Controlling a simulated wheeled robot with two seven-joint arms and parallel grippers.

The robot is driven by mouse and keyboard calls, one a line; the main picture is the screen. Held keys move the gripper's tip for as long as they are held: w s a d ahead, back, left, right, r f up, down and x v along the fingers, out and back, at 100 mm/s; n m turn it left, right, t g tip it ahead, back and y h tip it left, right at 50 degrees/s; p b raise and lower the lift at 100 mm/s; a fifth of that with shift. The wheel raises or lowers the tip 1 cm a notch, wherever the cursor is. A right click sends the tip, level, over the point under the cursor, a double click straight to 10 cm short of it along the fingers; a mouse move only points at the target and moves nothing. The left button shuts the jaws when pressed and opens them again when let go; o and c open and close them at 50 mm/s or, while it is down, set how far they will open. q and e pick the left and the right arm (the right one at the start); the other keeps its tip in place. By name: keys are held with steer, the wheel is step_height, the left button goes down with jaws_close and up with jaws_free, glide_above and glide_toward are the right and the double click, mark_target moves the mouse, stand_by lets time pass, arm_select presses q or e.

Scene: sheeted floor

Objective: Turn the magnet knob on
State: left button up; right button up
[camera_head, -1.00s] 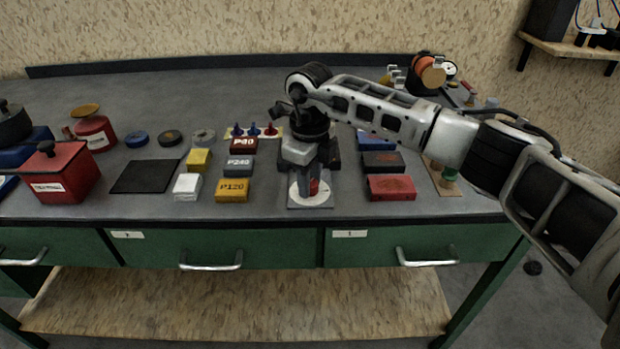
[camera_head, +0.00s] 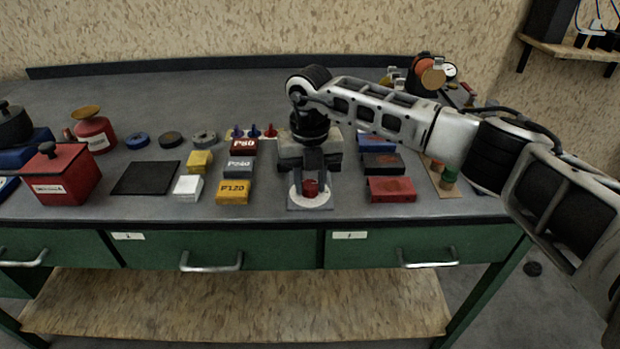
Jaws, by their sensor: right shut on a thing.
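The magnet knob (camera_head: 311,188) is a small red knob on a white round dial, set on a grey base plate (camera_head: 297,207) near the bench's front edge. My right gripper (camera_head: 311,187) points down over it, with a finger on each side, shut on the red knob. The hand and fingers hide part of the dial and whatever lies behind it. My left gripper is not in view.
Sanding blocks, including the yellow P120 block (camera_head: 233,192), stand just left of the dial. Red block (camera_head: 391,190) and other dark blocks stand to its right. A red box (camera_head: 62,178) is at far left. Green drawers (camera_head: 225,249) lie below the front edge.

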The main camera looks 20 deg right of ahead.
mark_target(310, 184)
steer(key=shift+r+m, duration=0.1)
steer(key=shift+m, duration=0.6)
steer(key=shift+w, duration=0.1)
steer(key=o, duration=1)
step_height(310, 184, up, 16)
steer(key=shift+f+b, duration=0.1)
steer(key=shift+b, duration=0.5)
